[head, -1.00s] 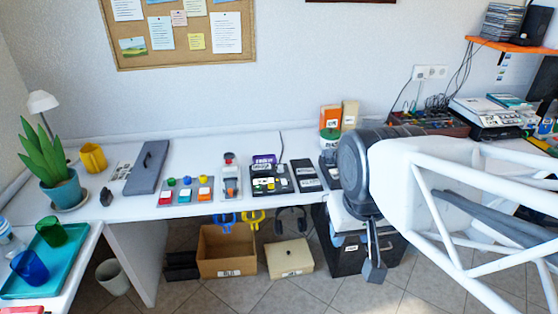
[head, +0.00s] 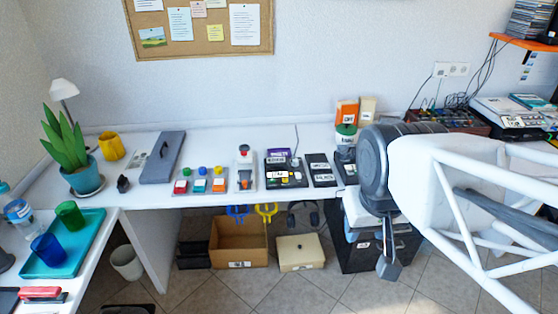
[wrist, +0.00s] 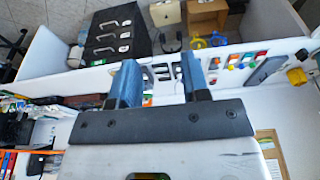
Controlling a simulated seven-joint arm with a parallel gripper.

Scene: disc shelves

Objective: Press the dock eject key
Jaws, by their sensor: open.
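The likely dock (head: 287,182) is a black unit on the desk with a purple labelled piece at its back and several small coloured keys on top. I cannot tell which key is the eject key. My gripper (head: 388,265) hangs to the right of the dock and in front of the desk edge, well apart from it. In the wrist view my gripper (wrist: 157,82) is open, with two blue fingers and nothing between them. That view shows the desk upside down, and the right finger seems to hide part of the dock.
Left of the dock stand a red-topped device (head: 244,170) and a coloured-button panel (head: 200,182). A black labelled panel (head: 321,170) is to its right. Boxes stand behind my arm. A cardboard box (head: 239,243), a cream box (head: 301,253) and a black drawer cabinet (head: 360,255) are below.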

